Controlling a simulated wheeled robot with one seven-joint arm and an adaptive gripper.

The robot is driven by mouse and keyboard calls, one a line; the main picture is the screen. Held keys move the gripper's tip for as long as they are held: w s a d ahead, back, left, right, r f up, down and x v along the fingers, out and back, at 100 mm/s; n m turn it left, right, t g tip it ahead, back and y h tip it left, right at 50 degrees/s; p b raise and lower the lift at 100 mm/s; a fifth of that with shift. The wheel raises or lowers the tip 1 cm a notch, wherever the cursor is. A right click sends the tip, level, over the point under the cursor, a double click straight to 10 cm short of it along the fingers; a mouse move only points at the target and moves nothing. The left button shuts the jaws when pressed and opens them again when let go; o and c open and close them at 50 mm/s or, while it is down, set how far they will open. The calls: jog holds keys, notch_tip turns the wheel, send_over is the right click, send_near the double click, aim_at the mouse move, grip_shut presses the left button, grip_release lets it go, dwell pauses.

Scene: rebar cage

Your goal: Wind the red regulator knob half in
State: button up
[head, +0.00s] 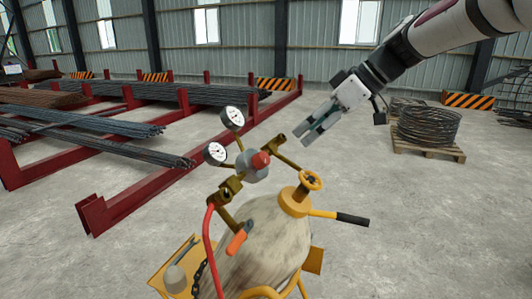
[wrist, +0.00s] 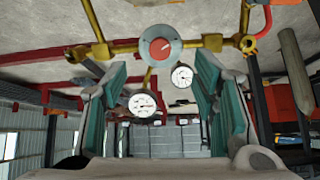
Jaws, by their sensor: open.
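The red regulator knob (head: 261,160) sticks out of a grey regulator body (head: 249,171) on brass pipework above a worn cylinder (head: 268,237). Two white dial gauges, an upper one (head: 232,117) and a lower one (head: 215,153), stand on its far side. My gripper (head: 309,137) is open and empty, up and right of the knob, with clear space between them. In the wrist view the red knob (wrist: 160,48) faces the camera between the two spread fingers (wrist: 160,68), near their tips, with a small pale mark on its face. The fingers do not touch it.
A yellow handwheel (head: 311,181) and a black-ended lever (head: 345,218) stand right of the regulator. A red hose (head: 209,245) and an orange handle (head: 238,241) hang at the front left.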

aim_at(265, 157)
jog(key=shift+n+y, duration=0.4)
jog(key=shift+n, duration=0.2)
jog(key=p+x, duration=0.1)
jog(key=x, duration=0.3)
jog(key=p+x, duration=0.1)
jog(key=x, duration=0.4)
jog(key=w+r+p+x, duration=0.1)
jog(key=x, duration=0.4)
jog(key=shift+a+f, duration=0.1)
jog(key=shift+a, duration=0.45)
jog(key=c, duration=1.2)
